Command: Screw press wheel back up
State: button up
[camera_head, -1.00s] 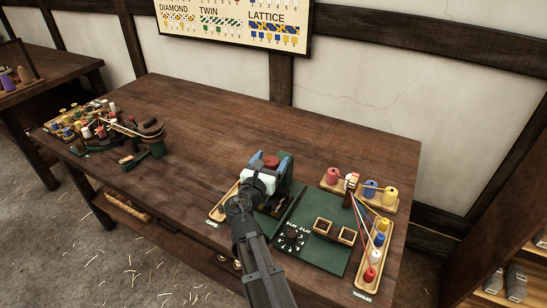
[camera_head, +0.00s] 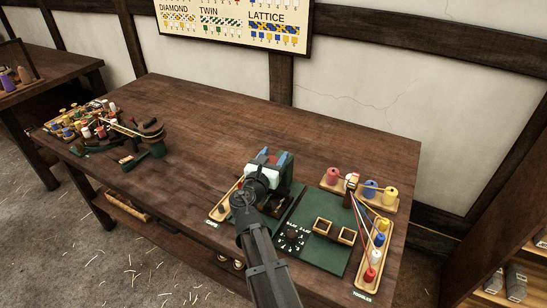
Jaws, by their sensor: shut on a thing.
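The dark green press (camera_head: 287,178) stands on the table at the right of centre, behind the green work mat. My gripper (camera_head: 271,161) is over the top of the press, its blue-tipped fingers closed on the press wheel. My arm comes up from the bottom of the picture and also hides the front of the press.
A green mat (camera_head: 310,253) with two small wooden frames lies right of my arm. A wooden rack (camera_head: 376,251) of coloured spools with stretched cords stands further right. A cluttered winding device (camera_head: 150,138) is at the far left. The table middle is clear.

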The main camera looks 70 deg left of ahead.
jog(key=shift+c, duration=1.2)
jog(key=shift+g, duration=0.3)
jog(key=shift+n+g+y, duration=0.7)
jog(key=shift+n+g, duration=0.1)
jog(key=shift+s+a+n+g+y, duration=0.15)
jog(key=shift+n+g+y, duration=0.35)
jog(key=shift+n+g, duration=0.5)
jog(key=shift+s+a+n+g+y, duration=0.15)
jog(key=shift+n+g+y, duration=0.4)
jog(key=shift+g, duration=0.75)
jog(key=shift+d, duration=0.1)
jog(key=o, duration=1)
